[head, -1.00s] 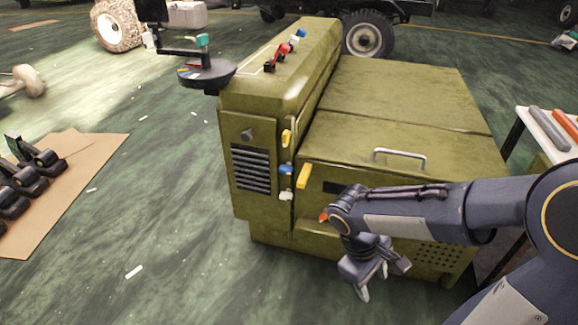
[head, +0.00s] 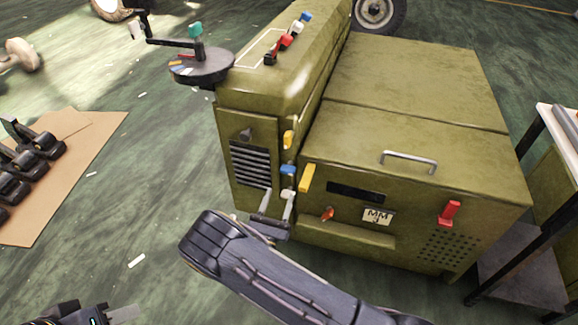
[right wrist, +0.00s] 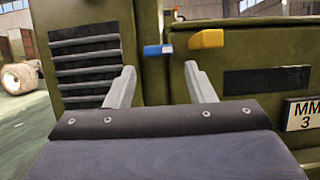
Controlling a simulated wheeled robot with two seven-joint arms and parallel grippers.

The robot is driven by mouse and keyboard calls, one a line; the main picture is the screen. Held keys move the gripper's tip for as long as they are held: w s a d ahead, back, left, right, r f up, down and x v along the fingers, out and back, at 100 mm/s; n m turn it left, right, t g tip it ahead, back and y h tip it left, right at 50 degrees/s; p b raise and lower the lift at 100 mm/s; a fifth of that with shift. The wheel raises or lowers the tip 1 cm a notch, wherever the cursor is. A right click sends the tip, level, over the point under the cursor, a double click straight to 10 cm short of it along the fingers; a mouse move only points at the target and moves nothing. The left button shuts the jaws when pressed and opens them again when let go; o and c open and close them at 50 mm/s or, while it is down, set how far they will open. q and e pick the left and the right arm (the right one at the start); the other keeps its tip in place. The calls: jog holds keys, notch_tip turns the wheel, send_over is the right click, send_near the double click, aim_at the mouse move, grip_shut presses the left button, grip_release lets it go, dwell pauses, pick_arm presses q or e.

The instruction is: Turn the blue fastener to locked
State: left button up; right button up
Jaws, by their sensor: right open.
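The blue fastener (head: 288,170) is a small block on the vertical seam of the olive machine (head: 420,150), below a yellow fastener (head: 288,140) and above a white one (head: 288,193). My left gripper (head: 122,312) shows only partly at the bottom left.
A larger yellow handle (head: 306,178) sits close right of the blue fastener; it also shows in the wrist view (right wrist: 206,39). A red lever (head: 449,213) and orange knob (head: 327,213) are on the front panel. A round crank plate (head: 202,68) juts out at upper left.

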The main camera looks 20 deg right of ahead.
aim_at(286, 173)
jog(key=b+x, duration=0.1)
jog(key=x, duration=0.6)
jog(key=shift+w+r, duration=0.2)
jog(key=shift+w, duration=0.1)
jog(key=shift+c, duration=0.4)
jog(key=c, duration=0.6)
